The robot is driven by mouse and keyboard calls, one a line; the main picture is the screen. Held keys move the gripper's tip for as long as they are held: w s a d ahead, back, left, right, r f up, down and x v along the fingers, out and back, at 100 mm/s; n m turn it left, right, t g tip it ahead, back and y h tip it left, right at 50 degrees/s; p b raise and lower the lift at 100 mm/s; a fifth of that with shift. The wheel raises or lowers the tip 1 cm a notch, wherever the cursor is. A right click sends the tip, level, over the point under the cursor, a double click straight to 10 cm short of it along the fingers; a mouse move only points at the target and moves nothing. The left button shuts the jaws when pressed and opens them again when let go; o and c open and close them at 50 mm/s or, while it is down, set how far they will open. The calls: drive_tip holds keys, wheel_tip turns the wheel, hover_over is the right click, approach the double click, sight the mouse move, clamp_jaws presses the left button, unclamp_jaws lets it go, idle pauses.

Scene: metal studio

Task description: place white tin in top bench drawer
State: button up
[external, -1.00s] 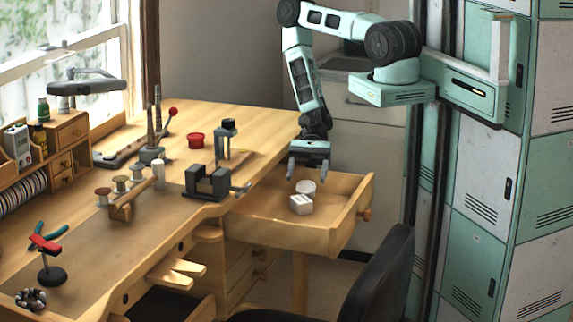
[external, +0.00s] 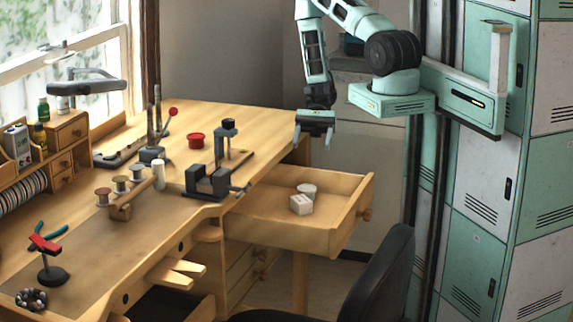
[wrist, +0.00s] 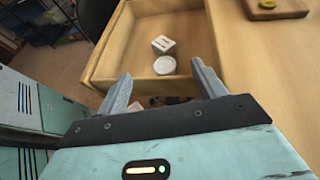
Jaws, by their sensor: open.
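The white tin (external: 307,189) is a small round lidded tin. It rests inside the open top bench drawer (external: 343,229), beside a small white box (external: 301,204). The wrist view also shows the tin (wrist: 164,66) on the drawer floor, with the box (wrist: 163,45) just beyond it. My gripper (external: 314,142) is open and empty. It hangs above and behind the drawer in the external view, clear of the tin. In the wrist view its two fingers (wrist: 165,88) are spread apart, with the tin seen beyond them.
The wooden bench (external: 260,120) holds a dark vise (external: 208,182), a red tin (external: 196,140) and several tools. A dark chair (external: 385,275) stands close in front of the drawer. Green and white lockers (external: 490,180) stand at the right. The drawer's left part is bare.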

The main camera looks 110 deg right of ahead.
drive_tip(key=w+a+r+n+g+h, duration=0.2)
drive_tip(key=w+a+r+n+g, duration=0.1)
drive_tip(key=a+r+n+g, duration=0.4)
drive_tip(key=w+a+r+n+g+h, duration=0.2)
drive_tip(key=w+a+r+n+g, duration=0.15)
drive_tip(key=a+n, duration=0.4)
drive_tip(key=s+a+r+n+t+h, duration=0.1)
drive_tip(key=s+a+r+n+h, duration=0.2)
drive_tip(key=a+n, duration=0.5)
drive_tip(key=s+a+r+n+t+h, duration=0.2)
drive_tip(key=s+a+r+n+h, duration=0.1)
drive_tip(key=a+r+n, duration=0.3)
drive_tip(key=s+a+n, duration=0.1)
drive_tip(key=a+n, duration=0.1)
drive_tip(key=n, duration=0.2)
drive_tip(key=shift+s+r+h, duration=0.2)
drive_tip(key=shift+s+h, duration=0.05)
drive_tip(key=shift+h, duration=0.05)
wheel_tip(320, 180, down, 3)
drive_tip(key=b, duration=0.2)
drive_tip(key=shift+r+b, duration=0.2)
drive_tip(key=shift+b, duration=0.15)
